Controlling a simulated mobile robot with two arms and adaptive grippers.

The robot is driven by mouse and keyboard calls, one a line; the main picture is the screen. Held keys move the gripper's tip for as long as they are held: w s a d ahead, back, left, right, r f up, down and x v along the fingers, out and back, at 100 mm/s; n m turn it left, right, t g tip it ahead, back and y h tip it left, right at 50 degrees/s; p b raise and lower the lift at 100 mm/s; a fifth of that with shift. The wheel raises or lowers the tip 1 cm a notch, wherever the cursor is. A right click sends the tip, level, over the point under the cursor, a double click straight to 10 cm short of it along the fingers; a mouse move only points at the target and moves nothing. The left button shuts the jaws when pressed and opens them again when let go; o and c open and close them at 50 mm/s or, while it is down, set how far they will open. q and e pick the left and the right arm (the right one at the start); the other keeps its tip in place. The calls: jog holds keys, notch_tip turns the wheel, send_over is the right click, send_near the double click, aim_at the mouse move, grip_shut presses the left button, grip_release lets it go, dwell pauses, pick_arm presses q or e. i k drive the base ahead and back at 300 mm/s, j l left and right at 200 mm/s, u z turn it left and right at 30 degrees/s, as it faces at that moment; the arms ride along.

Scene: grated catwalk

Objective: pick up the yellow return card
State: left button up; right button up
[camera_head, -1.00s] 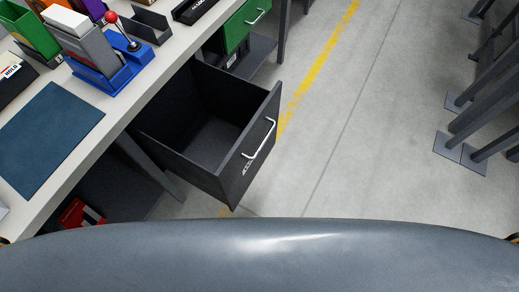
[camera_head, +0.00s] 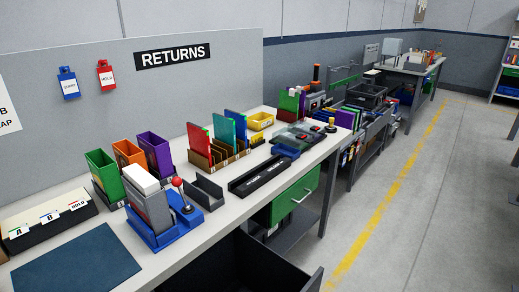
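I cannot single out a yellow return card for certain. Small yellow pieces (camera_head: 256,140) stand at the right end of the brown slotted rack on the bench, too small to tell what they are. A yellow open bin (camera_head: 261,121) sits behind them. A grey holder with a white block on top (camera_head: 144,180) stands on a blue base, beside a red-knobbed lever (camera_head: 178,184). Neither of my grippers is in view.
A dark drawer (camera_head: 316,280) stands open below the bench (camera_head: 215,228). A green drawer (camera_head: 296,199) is farther along. Green, orange and purple bins (camera_head: 154,154) and an index box (camera_head: 48,222) crowd the bench. The floor (camera_head: 440,200) at the right is clear.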

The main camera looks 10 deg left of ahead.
aim_at(257, 138)
jog(key=i+l+u, duration=0.1)
jog(key=u, duration=0.3)
jog(key=l+u, duration=0.15)
jog(key=u, duration=0.3)
jog(key=i+l+u, duration=0.1)
jog(key=u, duration=0.3)
jog(key=l+u, duration=0.2)
jog(key=u, duration=0.25)
jog(key=l+u, duration=0.15)
jog(key=l, duration=0.3)
jog(key=l+u, duration=0.2)
jog(key=l, duration=0.25)
jog(key=k+l+u, duration=0.15)
jog(key=l, duration=0.3)
jog(key=k+l+u, duration=0.15)
jog(key=l, duration=0.3)
jog(key=l+u, duration=0.15)
jog(key=l, duration=0.25)
jog(key=k+l+u, duration=0.2)
jog(key=l, duration=0.2)
jog(key=k+l+u, duration=0.15)
jog(key=l, duration=0.25)
